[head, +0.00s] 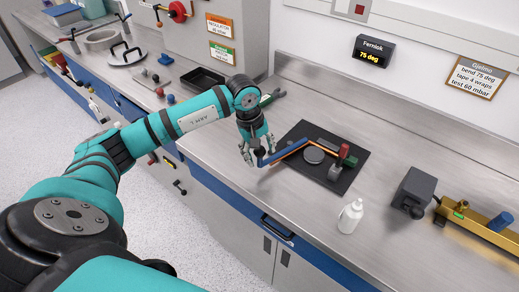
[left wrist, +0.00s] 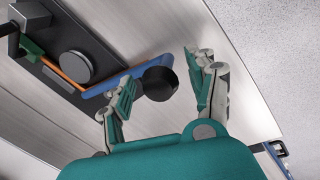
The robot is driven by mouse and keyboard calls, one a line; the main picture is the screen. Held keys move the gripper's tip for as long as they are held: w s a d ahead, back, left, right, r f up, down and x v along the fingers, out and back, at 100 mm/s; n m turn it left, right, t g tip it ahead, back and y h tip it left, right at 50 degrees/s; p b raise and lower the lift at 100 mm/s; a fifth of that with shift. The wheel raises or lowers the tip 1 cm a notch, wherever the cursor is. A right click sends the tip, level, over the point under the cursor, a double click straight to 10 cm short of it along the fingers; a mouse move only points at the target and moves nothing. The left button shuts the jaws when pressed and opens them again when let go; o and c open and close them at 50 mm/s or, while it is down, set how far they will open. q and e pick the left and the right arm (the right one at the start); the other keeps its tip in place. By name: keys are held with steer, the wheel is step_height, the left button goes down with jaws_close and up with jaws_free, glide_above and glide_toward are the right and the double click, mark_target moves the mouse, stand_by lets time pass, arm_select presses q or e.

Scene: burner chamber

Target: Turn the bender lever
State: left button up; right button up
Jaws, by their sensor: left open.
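The bender stands on a black plate (head: 345,178) on the steel bench, with a round grey die (head: 314,155) in its middle. Its blue lever (head: 268,160) points left toward the bench's front edge, beside an orange tube (head: 293,149). In the left wrist view the blue lever (left wrist: 108,85) ends in a black knob (left wrist: 159,83). My left gripper (head: 258,160) is open at this lever end. In the left wrist view the knob appears between the two fingers (left wrist: 163,88); I cannot tell whether either finger touches it. My right gripper is not in view.
A white bottle (head: 350,217) stands right of the plate, near the front edge. A grey box (head: 412,190) and a brass fixture (head: 470,225) stand farther right. A black tray (head: 203,79) lies behind my arm.

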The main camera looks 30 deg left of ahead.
arm_select(q)
steer(key=shift+c, duration=0.4)
jaws_close()
